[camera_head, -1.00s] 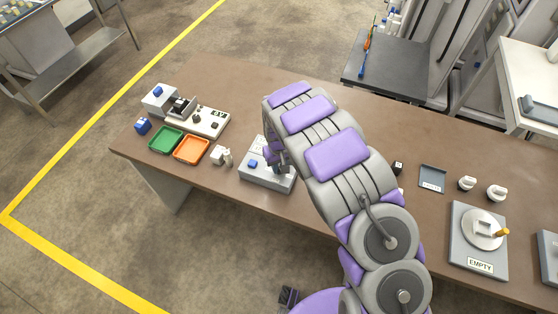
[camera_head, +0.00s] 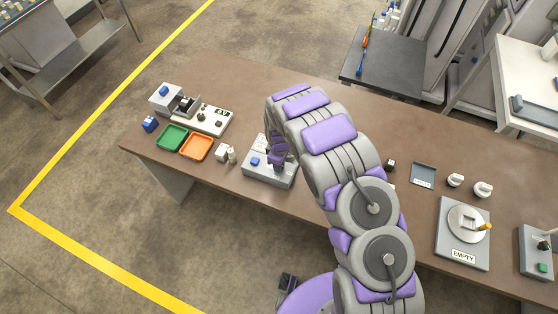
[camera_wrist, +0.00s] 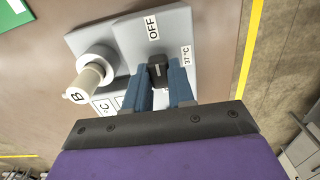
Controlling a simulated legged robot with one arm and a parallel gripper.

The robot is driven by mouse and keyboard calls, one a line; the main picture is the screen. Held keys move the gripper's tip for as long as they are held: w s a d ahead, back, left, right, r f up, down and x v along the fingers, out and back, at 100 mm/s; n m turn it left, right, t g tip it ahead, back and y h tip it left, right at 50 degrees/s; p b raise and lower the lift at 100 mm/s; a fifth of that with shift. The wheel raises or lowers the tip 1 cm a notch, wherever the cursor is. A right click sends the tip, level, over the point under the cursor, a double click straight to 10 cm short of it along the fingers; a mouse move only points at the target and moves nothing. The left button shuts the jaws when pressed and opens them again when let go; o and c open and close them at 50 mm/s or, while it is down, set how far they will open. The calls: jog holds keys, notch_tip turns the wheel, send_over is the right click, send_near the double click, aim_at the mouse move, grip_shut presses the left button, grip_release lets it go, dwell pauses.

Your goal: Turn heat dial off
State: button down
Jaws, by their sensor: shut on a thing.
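The heat dial is a small black knob (camera_wrist: 158,72) on a pale grey box (camera_wrist: 117,38) in the wrist view. The box bears an OFF label above the knob, a 37 °C label to its right and another °C label partly hidden lower left. My gripper (camera_wrist: 160,80) has its two blue fingers on either side of the knob, closed on it. The knob's pointing direction is hard to read. In the head view, the grey box (camera_head: 254,175) sits on the brown table with my gripper (camera_head: 279,157) over its right part; the knob is hidden there.
In the head view, green (camera_head: 171,138) and orange (camera_head: 197,147) trays lie to the left. A plate marked EMPTY (camera_head: 450,246) and white knobs (camera_head: 483,189) lie to the right. Bare table (camera_head: 290,85) lies behind my arm.

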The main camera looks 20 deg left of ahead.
jog(key=shift+w+n, duration=0.1)
jog(key=shift+n, duration=0.2)
jog(key=c, duration=1)
grip_release()
jog(key=shift+o, duration=0.2)
jog(key=shift+r, duration=0.1)
notch_tip(320, 180, up, 17)
jog(key=shift+a, duration=0.1)
